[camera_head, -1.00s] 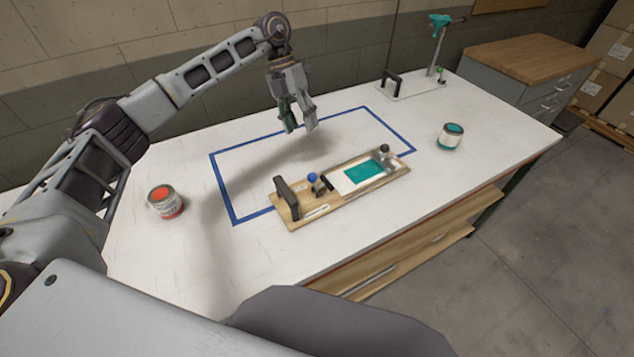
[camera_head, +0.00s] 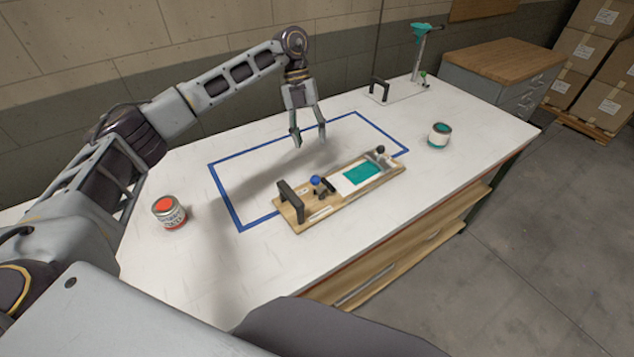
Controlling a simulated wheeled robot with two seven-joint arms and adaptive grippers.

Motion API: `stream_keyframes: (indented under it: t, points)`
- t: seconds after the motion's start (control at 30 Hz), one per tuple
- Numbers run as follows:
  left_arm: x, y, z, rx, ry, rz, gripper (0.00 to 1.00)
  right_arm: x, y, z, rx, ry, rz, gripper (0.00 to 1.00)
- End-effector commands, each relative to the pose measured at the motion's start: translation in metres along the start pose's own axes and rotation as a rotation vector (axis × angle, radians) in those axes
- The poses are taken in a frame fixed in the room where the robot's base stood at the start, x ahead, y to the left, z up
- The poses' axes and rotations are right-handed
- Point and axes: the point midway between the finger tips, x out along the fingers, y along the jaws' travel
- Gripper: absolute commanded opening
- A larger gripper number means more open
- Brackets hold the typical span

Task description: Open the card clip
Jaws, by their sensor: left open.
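A wooden board (camera_head: 322,216) lies on the white table, partly over the front line of a blue rectangle. On its right part is a white card with a teal patch (camera_head: 361,173). A clip with a dark knob (camera_head: 380,151) sits at the card's right end; it is too small to tell if it is open or shut. A blue-knobbed lever (camera_head: 315,180) stands left of the card, and a black handle (camera_head: 290,200) is at the board's left end. My left gripper (camera_head: 309,141) is open and empty, above the table behind the board. My right gripper is not in view.
A red-topped can (camera_head: 168,212) stands at the left and a teal-topped can (camera_head: 439,136) at the right. A stand with a teal top (camera_head: 421,60) and a black handle (camera_head: 379,89) are at the back right. The blue rectangle (camera_head: 228,193) is mostly clear inside.

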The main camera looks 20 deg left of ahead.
Motion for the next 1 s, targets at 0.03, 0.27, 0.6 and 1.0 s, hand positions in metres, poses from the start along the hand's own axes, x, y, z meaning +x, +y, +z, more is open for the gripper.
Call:
stream_keyframes:
  t: [0.03,0.27,0.6,1.0]
  points:
    - [0.0000,0.0006,-0.0002,-0.022,0.001,0.002,0.49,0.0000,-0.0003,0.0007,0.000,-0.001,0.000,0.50]
    - [-0.0001,0.0033,-0.0020,-0.145,0.008,0.015,0.49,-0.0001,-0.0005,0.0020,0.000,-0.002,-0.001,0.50]
    - [-0.0002,0.0068,-0.0046,-0.417,0.014,0.035,0.49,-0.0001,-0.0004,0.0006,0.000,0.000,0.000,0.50]
    - [-0.0002,0.0068,-0.0046,-0.494,0.013,0.035,0.49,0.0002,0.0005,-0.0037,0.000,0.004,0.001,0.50]
